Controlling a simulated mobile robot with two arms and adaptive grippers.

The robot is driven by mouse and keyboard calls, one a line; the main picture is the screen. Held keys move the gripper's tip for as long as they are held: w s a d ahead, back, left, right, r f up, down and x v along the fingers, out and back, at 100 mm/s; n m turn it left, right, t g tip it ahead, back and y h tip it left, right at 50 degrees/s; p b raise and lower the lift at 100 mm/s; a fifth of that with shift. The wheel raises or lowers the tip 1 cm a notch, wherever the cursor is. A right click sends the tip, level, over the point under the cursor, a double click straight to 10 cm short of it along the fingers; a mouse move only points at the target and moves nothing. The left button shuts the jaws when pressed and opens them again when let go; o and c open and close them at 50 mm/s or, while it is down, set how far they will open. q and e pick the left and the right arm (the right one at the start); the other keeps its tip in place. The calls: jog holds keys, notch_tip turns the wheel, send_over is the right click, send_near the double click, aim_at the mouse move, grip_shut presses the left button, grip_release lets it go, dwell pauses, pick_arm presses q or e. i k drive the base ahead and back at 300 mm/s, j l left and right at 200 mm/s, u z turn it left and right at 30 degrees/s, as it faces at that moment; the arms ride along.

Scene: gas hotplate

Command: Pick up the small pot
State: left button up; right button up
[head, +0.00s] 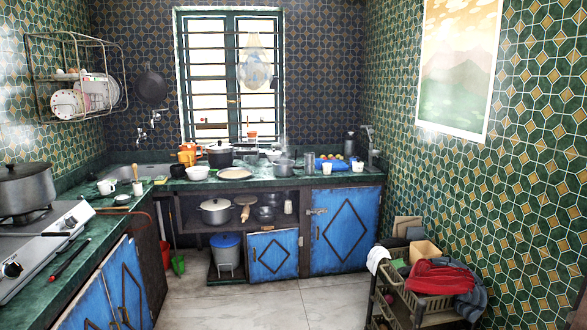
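Several pots are in view, and I cannot tell for sure which one is the small pot. A small grey metal pot (285,166) stands on the back counter. A dark lidded pot (221,155) stands to its left. A light metal pot with a lid (216,211) sits on the shelf under that counter. A larger grey lidded pot (27,188) stands on the gas hotplate (42,236) at the left edge, partly cut off. All the pots stand apart from me. Neither of my grippers is in view.
The green back counter (337,180) also holds a flat round pan (235,173), white cups and bottles. Blue cabinets (345,228) stand below. A cart with a red cloth (438,277) stands at the right front. The tiled floor (290,305) in the middle is clear.

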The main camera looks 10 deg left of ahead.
aim_at(280, 169)
jog(key=u, duration=0.35)
jog(key=i+l+u, duration=0.15)
jog(key=i, duration=1.9)
jog(key=i+z, duration=0.2)
jog(key=i, duration=0.25)
jog(key=i+z, duration=0.2)
jog(key=i, duration=0.3)
jog(key=i+j+z, duration=0.2)
jog(key=i, duration=0.25)
jog(key=i+j+z, duration=0.2)
jog(key=i, duration=0.25)
jog(key=i+j+z, duration=0.2)
jog(key=i, duration=0.25)
jog(key=i+z, duration=0.15)
jog(key=i, duration=0.2)
